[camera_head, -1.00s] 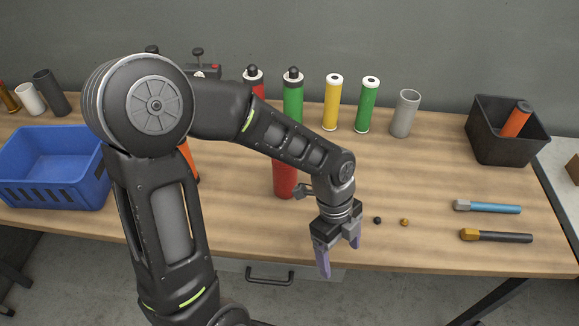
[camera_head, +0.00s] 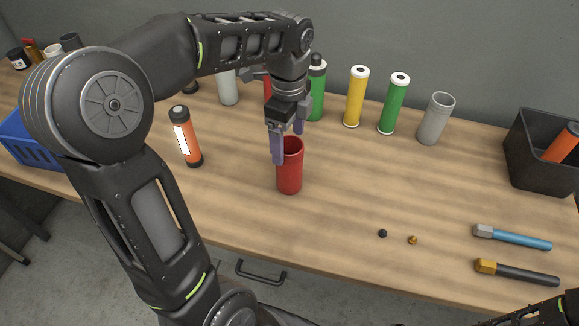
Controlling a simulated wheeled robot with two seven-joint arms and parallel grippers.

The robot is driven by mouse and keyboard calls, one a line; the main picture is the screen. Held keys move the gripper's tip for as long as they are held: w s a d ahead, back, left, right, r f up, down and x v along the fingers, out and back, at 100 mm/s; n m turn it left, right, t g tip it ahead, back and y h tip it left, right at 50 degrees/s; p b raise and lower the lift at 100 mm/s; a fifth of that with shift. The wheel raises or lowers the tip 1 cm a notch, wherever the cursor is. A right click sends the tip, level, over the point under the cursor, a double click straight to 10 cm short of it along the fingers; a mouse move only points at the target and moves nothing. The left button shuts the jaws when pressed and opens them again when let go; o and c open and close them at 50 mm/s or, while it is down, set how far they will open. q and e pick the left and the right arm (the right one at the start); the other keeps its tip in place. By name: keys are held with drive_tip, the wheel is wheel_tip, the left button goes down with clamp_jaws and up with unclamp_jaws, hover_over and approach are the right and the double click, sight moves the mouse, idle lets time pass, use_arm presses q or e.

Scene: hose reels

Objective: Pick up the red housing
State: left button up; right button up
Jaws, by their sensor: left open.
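The red housing (camera_head: 289,172) is an open-topped red cylinder standing upright near the middle of the wooden table (camera_head: 340,220). My left gripper (camera_head: 288,148) points down at its upper end, with its two purple-grey fingers apart. One finger shows in front of the left side of the rim and the other shows behind it. The gripper is open, and I cannot tell whether the fingers touch the housing. My right gripper is not in view; a dark part shows at the lower right corner.
An orange cylinder (camera_head: 186,138) stands to the left. Yellow (camera_head: 356,97), green (camera_head: 393,104) and grey (camera_head: 435,118) cylinders stand behind to the right. A black bin (camera_head: 540,178), two tools (camera_head: 512,237) and two small caps (camera_head: 383,233) lie right. A blue basket (camera_head: 35,147) is left.

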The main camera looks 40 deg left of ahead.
sight(289, 163)
use_arm(q)
drive_tip(key=shift+w+f, duration=0.1)
drive_tip(key=shift+f, duration=1.3)
drive_tip(key=shift+d, duration=0.1)
drive_tip(key=f, duration=0.2)
drive_tip(key=f+p, duration=0.1)
drive_tip(key=f, duration=0.2)
drive_tip(key=shift+s+d+f, duration=0.1)
drive_tip(key=shift+s, duration=0.1)
drive_tip(key=shift+c, duration=0.4)
drive_tip(key=c, duration=1.6)
wheel_tip(289, 163, up, 10)
drive_tip(key=shift+r+b, duration=0.1)
drive_tip(key=shift+b, duration=0.25)
